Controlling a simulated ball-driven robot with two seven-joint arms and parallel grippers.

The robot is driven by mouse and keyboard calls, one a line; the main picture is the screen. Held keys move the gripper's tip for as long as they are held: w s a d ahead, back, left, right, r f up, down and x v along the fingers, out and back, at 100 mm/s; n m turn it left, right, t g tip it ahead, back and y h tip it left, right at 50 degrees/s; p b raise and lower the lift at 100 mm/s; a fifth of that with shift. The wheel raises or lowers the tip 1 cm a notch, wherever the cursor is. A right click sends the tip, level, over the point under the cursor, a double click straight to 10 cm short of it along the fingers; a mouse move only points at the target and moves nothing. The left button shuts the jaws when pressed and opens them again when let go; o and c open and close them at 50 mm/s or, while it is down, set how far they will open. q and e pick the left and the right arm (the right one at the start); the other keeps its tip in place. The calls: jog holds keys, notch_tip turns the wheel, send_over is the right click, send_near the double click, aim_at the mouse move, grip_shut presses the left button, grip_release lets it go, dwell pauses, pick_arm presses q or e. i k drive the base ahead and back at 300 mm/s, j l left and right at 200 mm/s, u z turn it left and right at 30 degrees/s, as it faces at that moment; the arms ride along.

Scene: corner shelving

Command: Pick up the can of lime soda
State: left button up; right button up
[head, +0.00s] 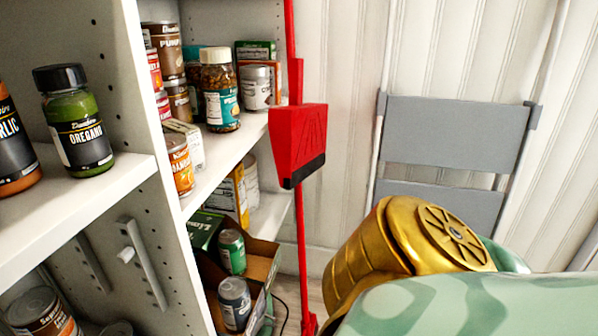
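A small green can (232,252) stands in an open cardboard box on a low shelf of the corner unit, apparently the lime soda; its label is too small to read. A green carton (206,230) with partly readable lettering that seems to begin "Lim" sits just left of it. A dark blue-grey can (235,304) stands in front of the green can. Neither of my grippers shows. A gold and pale green part of my own body fills the lower right.
A red broom with its dustpan (297,145) stands upright at the shelf's right edge, beside the box (262,262). Jars and cans crowd the shelf above. A grey folding step stool (455,135) leans against the white panelled wall.

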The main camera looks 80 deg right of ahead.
aim_at(230, 243)
jog(key=j+z, duration=0.15)
jog(key=z, duration=1.5)
jog(key=k+l, duration=0.05)
